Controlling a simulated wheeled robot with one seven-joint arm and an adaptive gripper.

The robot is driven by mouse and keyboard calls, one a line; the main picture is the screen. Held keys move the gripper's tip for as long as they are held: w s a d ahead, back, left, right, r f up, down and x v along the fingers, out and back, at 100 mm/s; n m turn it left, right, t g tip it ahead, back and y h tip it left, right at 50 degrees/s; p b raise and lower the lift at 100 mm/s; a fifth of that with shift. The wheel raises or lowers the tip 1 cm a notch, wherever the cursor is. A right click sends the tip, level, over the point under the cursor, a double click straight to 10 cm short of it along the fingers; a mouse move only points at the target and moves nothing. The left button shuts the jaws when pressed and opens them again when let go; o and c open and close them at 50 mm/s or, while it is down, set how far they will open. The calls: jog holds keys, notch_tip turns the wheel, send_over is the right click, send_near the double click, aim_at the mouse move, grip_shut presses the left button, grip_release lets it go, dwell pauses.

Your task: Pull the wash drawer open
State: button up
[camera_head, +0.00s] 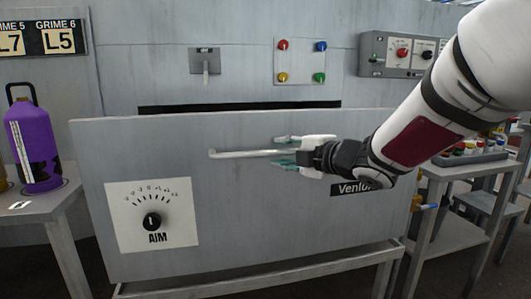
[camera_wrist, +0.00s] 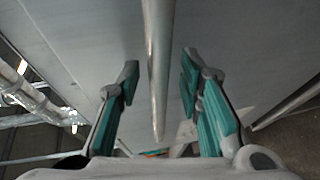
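The wash drawer's wide grey front (camera_head: 250,220) fills the middle of the head view. A pale horizontal bar handle (camera_head: 232,154) is on its upper part. My gripper (camera_head: 283,152) is at the right part of the handle, with one teal finger above the bar and one below it. In the wrist view the handle (camera_wrist: 158,60) runs between the two fingers of my gripper (camera_wrist: 160,80). Gaps show on both sides of the bar, so the fingers are apart and not closed on it. The handle's right end is hidden by my gripper in the head view.
A dark slot (camera_head: 240,105) shows behind the drawer front's top edge. An AIM dial (camera_head: 152,221) is at its lower left. A purple container (camera_head: 33,145) stands on a left side table. A right side table holds a tray of small coloured items (camera_head: 470,150).

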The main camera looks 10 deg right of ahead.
jog(key=shift+s, duration=0.1)
jog(key=v, duration=1.1)
jog(key=shift+s+d, duration=0.2)
jog(key=shift+s, duration=0.15)
jog(key=shift+r, duration=0.15)
